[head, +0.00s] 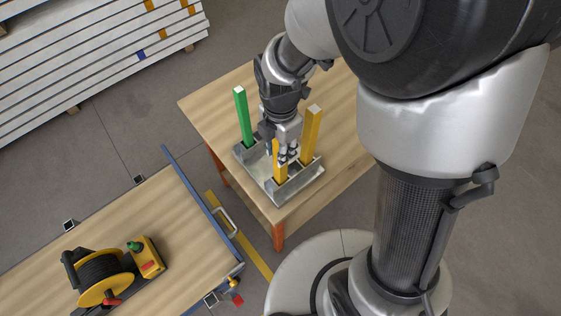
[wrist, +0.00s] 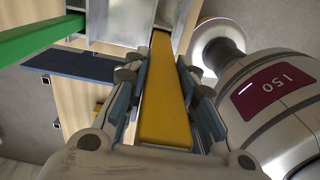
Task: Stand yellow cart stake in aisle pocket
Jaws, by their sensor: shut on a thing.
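The yellow stake (head: 281,173) is between the fingers of my gripper (head: 282,152), at the front pocket of a grey metal frame (head: 297,190) on the wooden table. It appears close to upright. In the wrist view, the yellow stake (wrist: 165,108) runs from between the shut fingers of my gripper (wrist: 167,85) to the metal frame (wrist: 130,20). Its lower end is at the pocket. I cannot tell whether it rests on the pocket floor.
A green stake (head: 243,117) stands in the left pocket and a second, darker yellow stake (head: 311,134) in the right pocket, both close to my gripper. A blue-edged cart (head: 185,225) with a cable reel (head: 97,272) stands at lower left. The table's back left is clear.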

